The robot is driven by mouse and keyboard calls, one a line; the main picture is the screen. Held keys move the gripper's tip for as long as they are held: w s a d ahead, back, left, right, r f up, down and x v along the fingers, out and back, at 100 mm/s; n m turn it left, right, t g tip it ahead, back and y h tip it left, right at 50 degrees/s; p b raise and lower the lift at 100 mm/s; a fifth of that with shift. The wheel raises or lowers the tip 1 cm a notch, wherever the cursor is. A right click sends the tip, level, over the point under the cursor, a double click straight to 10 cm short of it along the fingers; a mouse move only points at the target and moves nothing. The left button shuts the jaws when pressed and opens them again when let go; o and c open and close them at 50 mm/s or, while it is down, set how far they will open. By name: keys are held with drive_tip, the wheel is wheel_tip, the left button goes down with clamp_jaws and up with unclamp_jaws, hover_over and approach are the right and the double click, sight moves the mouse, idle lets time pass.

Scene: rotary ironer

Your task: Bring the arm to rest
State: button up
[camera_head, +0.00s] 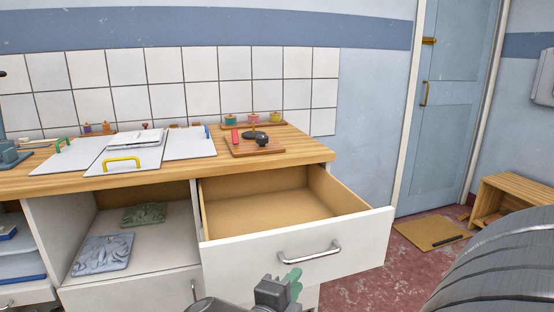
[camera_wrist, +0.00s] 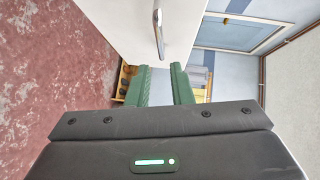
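My gripper (camera_head: 293,279) is at the bottom of the head view, in front of the white drawer's front and below its metal handle (camera_head: 310,253). Only part of one green finger shows there. In the wrist view both green fingers of my gripper (camera_wrist: 160,68) stand apart, with nothing between them. The drawer front (camera_wrist: 120,22) and its handle (camera_wrist: 158,33) show beyond the fingertips, and the handle is not between the fingers. The drawer (camera_head: 225,257) is pulled out and looks empty inside.
A wooden counter (camera_head: 300,157) above holds white boards (camera_head: 190,143) and a small wooden board with a dark round object (camera_head: 262,140). An open compartment left of the drawer holds folded cloths (camera_head: 103,254). A wooden bench (camera_head: 520,190) and floor mat (camera_head: 428,231) are at right.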

sight(313, 255)
drive_tip(key=shift+b+x, duration=1.7)
drive_tip(key=shift+x, duration=4.15)
drive_tip(key=shift+w, duration=0.2)
